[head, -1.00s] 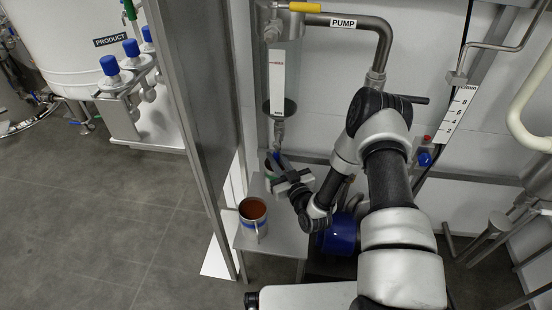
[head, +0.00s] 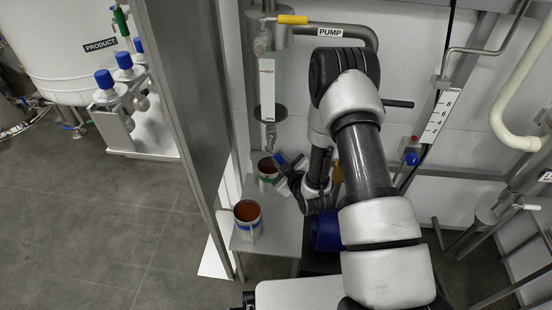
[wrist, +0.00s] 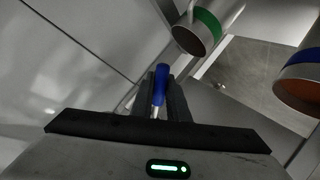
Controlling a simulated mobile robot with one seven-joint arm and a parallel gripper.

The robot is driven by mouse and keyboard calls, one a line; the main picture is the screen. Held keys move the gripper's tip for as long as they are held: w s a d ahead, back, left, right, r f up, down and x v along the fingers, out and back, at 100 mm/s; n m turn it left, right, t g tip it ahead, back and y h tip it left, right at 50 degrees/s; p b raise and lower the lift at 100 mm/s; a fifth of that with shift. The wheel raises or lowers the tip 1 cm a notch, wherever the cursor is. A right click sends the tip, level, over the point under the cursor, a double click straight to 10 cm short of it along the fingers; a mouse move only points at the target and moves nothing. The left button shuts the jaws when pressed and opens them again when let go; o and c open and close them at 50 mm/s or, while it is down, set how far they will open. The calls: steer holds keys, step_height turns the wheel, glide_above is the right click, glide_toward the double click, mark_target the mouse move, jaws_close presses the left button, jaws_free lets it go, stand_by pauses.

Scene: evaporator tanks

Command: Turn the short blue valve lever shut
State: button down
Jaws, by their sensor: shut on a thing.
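The short blue valve lever (wrist: 160,84) stands between my gripper's two dark fingers in the wrist view, its rounded blue tip reaching past them. My gripper (wrist: 163,92) is shut on it. In the head view the lever's blue tip (head: 279,159) shows below the clear sampling tube, close to the green-banded mug. My gripper (head: 287,170) is beside that mug's right side there, partly covered by my wrist. The valve body is mostly hidden.
A green-banded mug (head: 266,177) and a blue-banded mug (head: 249,229), both with brown contents, stand on a small grey shelf (head: 278,240). A metal post (head: 190,120) rises at left. A yellow-handled valve (head: 292,19) is above, beside the PUMP pipe.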

steer(key=r+n+h, duration=0.1)
steer(key=d+r+n+g+h+p, duration=0.1)
steer(key=shift+s+d+n+h, duration=0.2)
steer(key=shift+n+h, duration=0.1)
steer(key=shift+n, duration=0.1)
steer(key=r+n+h, duration=0.1)
steer(key=d+r+n+g+h+p, duration=0.1)
steer(key=h, duration=0.1)
steer(key=shift+r+n, duration=0.35)
steer(key=shift+n, duration=0.05)
steer(key=shift+h+p, duration=0.3)
steer(key=c, duration=1.7)
jaws_free()
steer(key=shift+r, duration=0.1)
steer(key=shift+s+a, duration=0.1)
